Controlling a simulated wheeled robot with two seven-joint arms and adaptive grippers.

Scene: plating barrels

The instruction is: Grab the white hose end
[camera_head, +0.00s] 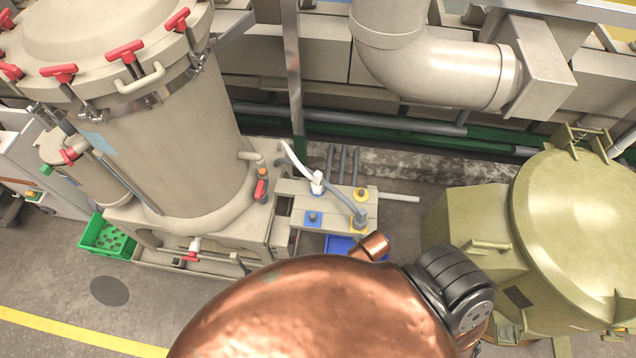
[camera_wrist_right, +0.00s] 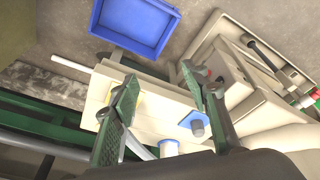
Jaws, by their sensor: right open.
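The white hose end (camera_head: 317,184) stands upright on the beige block (camera_head: 285,189), at the end of a pale hose coming from the left. In the right wrist view, a white cylinder with a blue rim that looks like the hose end (camera_wrist_right: 169,148) sits low between the fingers, near the gripper's base. My right gripper (camera_wrist_right: 158,73) is open and empty, with its dark green fingers spread over the block. I cannot tell the gap in depth between fingers and hose end. The right gripper does not show in the head view. My left gripper is in neither view.
A grey hose (camera_head: 345,202) ends on the block by a yellow plate. A blue plate (camera_head: 313,218) bears a grey stub. A blue bin (camera_wrist_right: 135,25) lies beside the block. A large tank (camera_head: 170,140) stands left. A copper-coloured rounded shape covers the bottom centre.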

